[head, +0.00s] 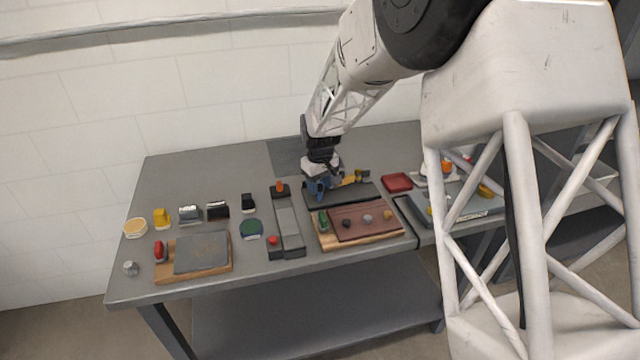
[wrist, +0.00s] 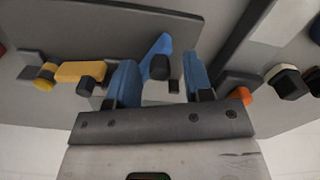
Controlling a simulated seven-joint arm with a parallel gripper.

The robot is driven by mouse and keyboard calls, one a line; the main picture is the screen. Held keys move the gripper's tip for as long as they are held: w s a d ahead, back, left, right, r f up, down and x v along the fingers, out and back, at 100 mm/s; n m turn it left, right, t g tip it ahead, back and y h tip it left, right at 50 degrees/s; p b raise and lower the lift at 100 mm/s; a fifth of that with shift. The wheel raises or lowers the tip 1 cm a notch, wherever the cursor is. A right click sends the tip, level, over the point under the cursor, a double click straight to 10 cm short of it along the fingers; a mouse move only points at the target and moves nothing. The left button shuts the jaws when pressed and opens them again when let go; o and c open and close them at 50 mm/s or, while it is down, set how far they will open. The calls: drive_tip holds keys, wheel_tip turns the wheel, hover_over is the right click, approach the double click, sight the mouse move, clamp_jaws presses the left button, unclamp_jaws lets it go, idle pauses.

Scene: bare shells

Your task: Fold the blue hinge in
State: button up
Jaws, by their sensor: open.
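In the head view my gripper (head: 318,188) is low over the dark board (head: 345,197); the blue fingers and the blue hinge are hard to tell apart there. A yellow hinge piece (wrist: 80,71) lies to the left in the wrist view and right of my gripper in the head view (head: 350,180).
An orange knob (wrist: 242,94) is close to the right finger in the wrist view. In the head view, a wooden board with a brown plate (head: 368,224) stands in front, a grey slider board (head: 289,226) left, and a red tray (head: 397,182) right. The table's back left is clear.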

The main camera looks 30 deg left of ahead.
clamp_jaws()
